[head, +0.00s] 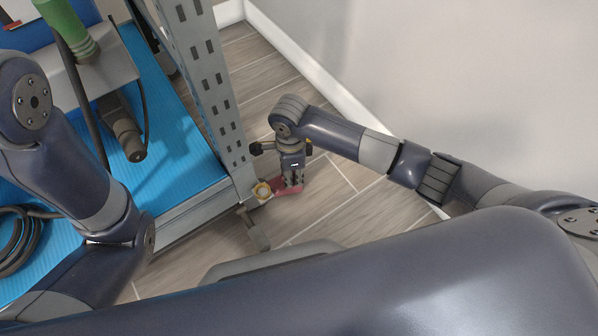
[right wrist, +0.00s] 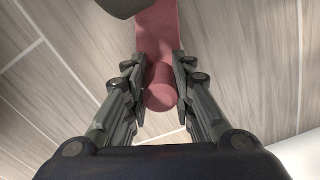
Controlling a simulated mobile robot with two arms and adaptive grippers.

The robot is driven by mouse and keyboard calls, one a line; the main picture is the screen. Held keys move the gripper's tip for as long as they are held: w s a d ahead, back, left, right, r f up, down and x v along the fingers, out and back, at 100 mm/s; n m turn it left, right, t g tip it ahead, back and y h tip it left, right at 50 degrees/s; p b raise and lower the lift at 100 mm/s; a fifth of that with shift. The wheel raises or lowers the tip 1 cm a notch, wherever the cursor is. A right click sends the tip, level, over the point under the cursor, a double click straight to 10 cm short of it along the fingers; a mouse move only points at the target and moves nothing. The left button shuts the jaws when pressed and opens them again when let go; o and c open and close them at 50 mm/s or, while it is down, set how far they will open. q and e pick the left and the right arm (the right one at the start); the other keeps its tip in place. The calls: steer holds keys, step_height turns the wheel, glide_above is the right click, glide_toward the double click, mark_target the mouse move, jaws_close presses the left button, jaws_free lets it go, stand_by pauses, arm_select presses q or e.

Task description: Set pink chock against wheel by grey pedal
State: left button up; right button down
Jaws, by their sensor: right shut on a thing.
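The pink chock (head: 289,191) is on or just above the wood floor by the corner post of the rack. My right gripper (head: 292,181) points down over it. In the right wrist view its fingers are shut on the chock's round pink grip (right wrist: 160,90), and the flat pink part (right wrist: 158,35) reaches away from them. A grey pedal (head: 254,230) sticks out below the post.
The metal rack post (head: 212,90) stands close left of my right gripper. A blue shelf (head: 170,140) holds a tool with a green handle (head: 80,40) and a coiled black cable (head: 18,240). A white wall runs along the right, with bare floor (head: 335,195) before it.

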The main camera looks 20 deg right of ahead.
steer(key=c, duration=1.3)
jaws_free()
step_height(320, 180, up, 12)
